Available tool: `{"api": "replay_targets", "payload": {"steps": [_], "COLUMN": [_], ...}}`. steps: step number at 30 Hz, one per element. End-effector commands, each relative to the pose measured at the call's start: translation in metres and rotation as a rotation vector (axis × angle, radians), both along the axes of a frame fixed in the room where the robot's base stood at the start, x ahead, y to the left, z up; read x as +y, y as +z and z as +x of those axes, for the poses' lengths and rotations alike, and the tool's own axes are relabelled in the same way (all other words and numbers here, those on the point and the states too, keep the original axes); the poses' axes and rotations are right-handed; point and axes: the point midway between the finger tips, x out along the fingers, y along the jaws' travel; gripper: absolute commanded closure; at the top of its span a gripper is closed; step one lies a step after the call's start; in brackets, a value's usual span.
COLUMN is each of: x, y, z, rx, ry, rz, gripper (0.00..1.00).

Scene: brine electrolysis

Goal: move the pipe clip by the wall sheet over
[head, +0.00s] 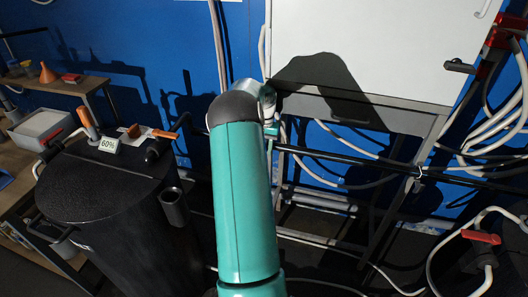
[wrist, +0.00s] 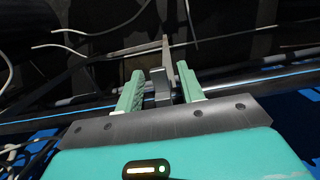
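My gripper (wrist: 159,88) shows in the wrist view with its two green fingers apart. A small grey metal piece (wrist: 160,88) stands between them, with dark gaps on both sides; it may be the pipe clip, but I cannot be sure. A thin upright grey strip (wrist: 167,55) rises just beyond it. In the head view my teal arm reaches toward the blue wall (head: 185,60), and my gripper is mostly hidden behind it; a bit of teal (head: 272,129) shows by the left end of the dark pipe (head: 350,158). No clip is clearly seen there.
A large white panel (head: 370,45) stands above a metal frame (head: 380,108) at the wall. White hoses (head: 490,120) hang at the right. A black drum (head: 100,195) carrying a "60%" sign (head: 109,145) and tools stands at the left, beside a wooden shelf (head: 50,85).

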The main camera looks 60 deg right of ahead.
Motion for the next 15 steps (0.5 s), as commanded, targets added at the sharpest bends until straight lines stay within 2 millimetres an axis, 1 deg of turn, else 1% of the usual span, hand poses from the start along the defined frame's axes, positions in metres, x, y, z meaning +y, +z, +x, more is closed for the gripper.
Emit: {"api": "replay_targets", "payload": {"steps": [1,12,15], "x": [0.003,0.046,0.062], "y": [0.011,0.067,0.074], "z": [-0.001,-0.023,-0.031], "rx": [-0.001,-0.002,-0.001], "ry": [0.0,0.001,0.001], "rz": [-0.002,-0.002,0.0], "gripper": [0.62,0.62,0.62]}}
